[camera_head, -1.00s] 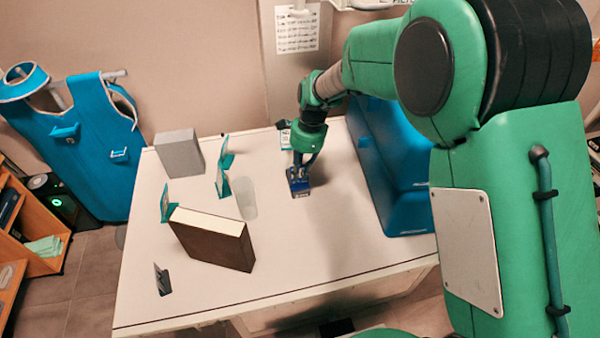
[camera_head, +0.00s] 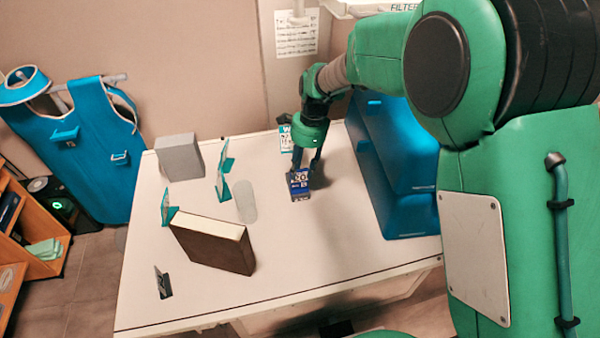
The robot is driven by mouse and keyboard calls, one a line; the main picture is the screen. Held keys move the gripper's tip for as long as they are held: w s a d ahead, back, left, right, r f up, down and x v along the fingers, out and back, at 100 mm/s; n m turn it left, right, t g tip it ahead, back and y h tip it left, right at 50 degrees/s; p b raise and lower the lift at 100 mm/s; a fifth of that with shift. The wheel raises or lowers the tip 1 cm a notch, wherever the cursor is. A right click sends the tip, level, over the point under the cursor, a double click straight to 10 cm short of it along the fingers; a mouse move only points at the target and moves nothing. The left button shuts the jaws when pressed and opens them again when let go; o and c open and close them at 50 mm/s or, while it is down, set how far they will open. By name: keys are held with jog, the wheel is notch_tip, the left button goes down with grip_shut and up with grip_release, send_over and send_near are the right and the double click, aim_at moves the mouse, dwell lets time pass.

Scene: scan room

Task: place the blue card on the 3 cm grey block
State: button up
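The blue card (camera_head: 299,180), with white print on it, is near the right-middle of the white table, directly below my gripper (camera_head: 304,168). My gripper points down, and its two dark fingers look spread apart at the card's far edge. Whether they still touch the card is too small to tell. A small dark edge shows under the card's near side; the 3 cm grey block cannot be made out clearly there. A larger light grey block (camera_head: 180,157) stands at the table's back left.
A black card holder (camera_head: 163,283) is front left. The table's front right is clear.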

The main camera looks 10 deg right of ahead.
jog(key=shift+d+r, duration=0.15)
jog(key=shift+r, duration=0.9)
jog(key=s+r+n+t+p, duration=0.2)
jog(key=s+r+n, duration=0.35)
jog(key=r, duration=0.35)
jog(key=s+r+n+t+p, duration=0.2)
jog(key=s+r+n, duration=0.4)
jog(key=r, duration=0.4)
jog(key=s+d+r+n+h+p, duration=0.1)
jog(key=s+d+r+n+p, duration=0.1)
jog(key=s+r, duration=0.5)
jog(key=s+d+r+n+t+p, duration=0.1)
jog(key=s+r+n+p, duration=0.3)
jog(key=s+r+p, duration=0.3)
jog(key=s, duration=0.5)
jog(key=shift+s+d+t+h, duration=0.2)
jog(key=shift+d+t+h, duration=0.1)
jog(key=shift+d+h, duration=0.1)
